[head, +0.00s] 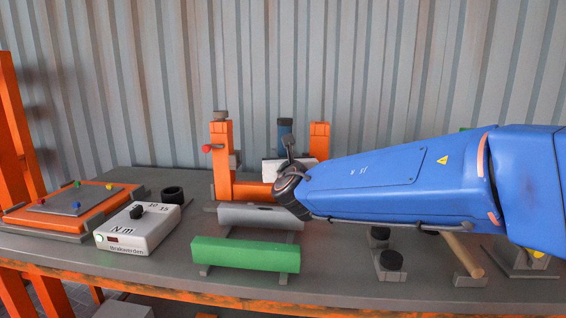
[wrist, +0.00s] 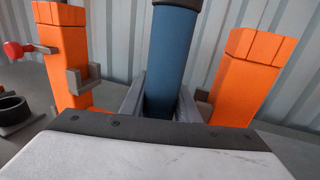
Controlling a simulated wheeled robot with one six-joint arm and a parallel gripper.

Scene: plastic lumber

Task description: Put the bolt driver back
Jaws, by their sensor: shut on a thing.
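The bolt driver is a blue cylinder with a dark top. It stands roughly upright between the fingers of my gripper (wrist: 162,102), and its upper part shows in the wrist view (wrist: 170,60). In the head view the bolt driver (head: 285,133) rises behind my white gripper body (head: 284,168), between the two orange posts. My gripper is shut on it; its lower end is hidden. Whether the driver touches the stand cannot be told.
A grey cylinder (head: 260,216) and a green bar (head: 245,254) lie in front of the stand. A white torque box (head: 138,228), a black ring (head: 172,195) and an orange-grey panel (head: 75,208) are at left. Black-topped blocks (head: 391,262) and a wooden rod (head: 464,254) are at right.

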